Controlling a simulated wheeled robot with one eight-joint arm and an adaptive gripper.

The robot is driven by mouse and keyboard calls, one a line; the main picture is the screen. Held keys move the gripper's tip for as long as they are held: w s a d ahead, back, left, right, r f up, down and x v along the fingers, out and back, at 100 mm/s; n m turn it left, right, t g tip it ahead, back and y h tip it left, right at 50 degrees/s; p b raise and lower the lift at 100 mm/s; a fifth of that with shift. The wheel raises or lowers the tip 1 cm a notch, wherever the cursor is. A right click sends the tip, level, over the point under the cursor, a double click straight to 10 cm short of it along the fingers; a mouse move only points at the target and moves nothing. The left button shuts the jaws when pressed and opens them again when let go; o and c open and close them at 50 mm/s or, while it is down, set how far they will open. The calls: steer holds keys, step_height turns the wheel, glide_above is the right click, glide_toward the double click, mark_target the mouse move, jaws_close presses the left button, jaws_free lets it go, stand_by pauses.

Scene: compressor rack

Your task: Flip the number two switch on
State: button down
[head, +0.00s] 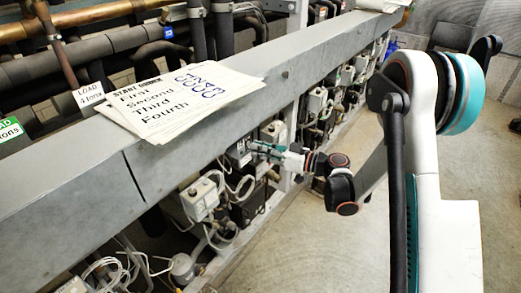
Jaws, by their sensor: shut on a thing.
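My gripper (256,147) is small in the head view, near the middle, with its arm coming in from the right. Its fingertips point left at a grey-white switch box (238,157) just under the long grey beam. The fingers are shut on a switch at the front of this box. The switch itself is too small and too covered by the fingers to see its position. No number on the box can be read, so I cannot tell whether it is number two.
Papers listing "First, Second, Third, Fourth" (165,103) lie on the grey beam (75,185). Another white box with cables (199,198) hangs to the left, and more boxes (316,100) line the rack beyond. Loose cables hang below. Concrete floor (300,240) at right is clear.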

mark_target(246, 148)
step_height(246, 148, up, 2)
steer(key=h+p, duration=0.1)
steer(key=g+h+p, duration=0.1)
steer(key=p, duration=0.1)
steer(key=g+h+p, duration=0.1)
steer(key=p, duration=0.1)
steer(key=shift+r+m+h, duration=0.25)
steer(key=shift+m+h, duration=0.15)
steer(key=g+h+p, duration=0.1)
steer(key=h+p, duration=0.1)
steer(key=shift+w+a+r+g+p, duration=0.1)
steer(key=shift+a+r+g+p, duration=0.15)
steer(key=shift+r+g+p, duration=0.15)
steer(key=shift+w+r+m+g+h+p, duration=0.15)
steer(key=shift+m+g+h+p, duration=0.35)
steer(key=shift+h, duration=0.3)
steer(key=c, duration=1.7)
jaws_free()
steer(key=shift+a, duration=0.1)
steer(key=v, duration=1.2)
